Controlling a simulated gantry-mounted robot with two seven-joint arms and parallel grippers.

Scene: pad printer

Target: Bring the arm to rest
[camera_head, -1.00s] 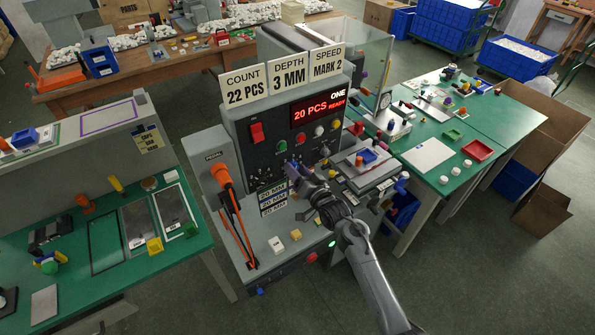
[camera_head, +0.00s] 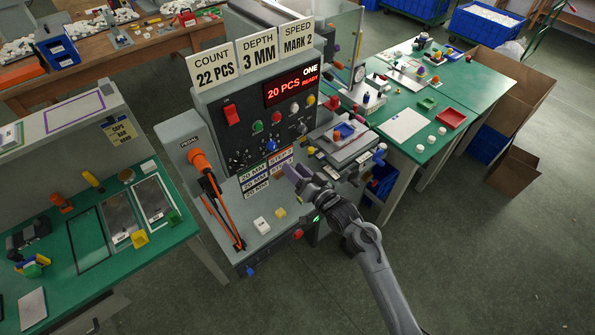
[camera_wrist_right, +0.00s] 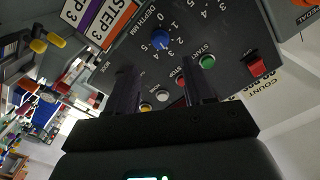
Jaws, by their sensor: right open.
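My right gripper (camera_head: 290,172) is open and empty, in front of the grey pad printer's dark control panel (camera_head: 247,143). In the right wrist view its two dark fingers (camera_wrist_right: 160,95) stand apart with nothing between them. Beyond them the panel shows a blue depth knob (camera_wrist_right: 161,38), a green start button (camera_wrist_right: 208,62) and a red switch (camera_wrist_right: 256,66). In the head view the blue knob (camera_head: 271,145) is just above and left of the gripper. The red display (camera_head: 291,84) reads 20 PCS, ONE, READY. My left gripper is not in view.
Green tables (camera_head: 70,240) flank the machine. Open floor (camera_head: 480,270) lies at the right front.

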